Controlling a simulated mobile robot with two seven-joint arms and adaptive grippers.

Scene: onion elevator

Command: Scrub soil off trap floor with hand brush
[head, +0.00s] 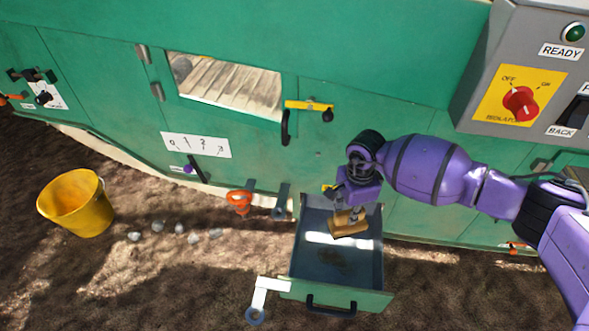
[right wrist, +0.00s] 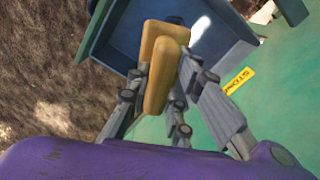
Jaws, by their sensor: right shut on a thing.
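The trap is an open drawer-like tray (head: 374,268) pulled out from the green machine, with a dark floor and a green front with a black handle. A dark patch of soil (head: 335,260) shows on its floor, nearer the front. My right gripper (head: 346,212) is shut on the wooden hand brush (head: 350,231) over the back part of the trap. In the right wrist view the brush (right wrist: 160,65) sits between the fingers (right wrist: 163,90). Its bristles are hidden, and I cannot tell whether it touches the floor. My left gripper is not in view.
A yellow bucket (head: 77,204) stands on the ground at left, with several grey stones (head: 158,226) beside it. A white latch arm (head: 266,290) sticks out by the trap's front left corner. The grey control box (head: 520,65) with a red knob is at upper right.

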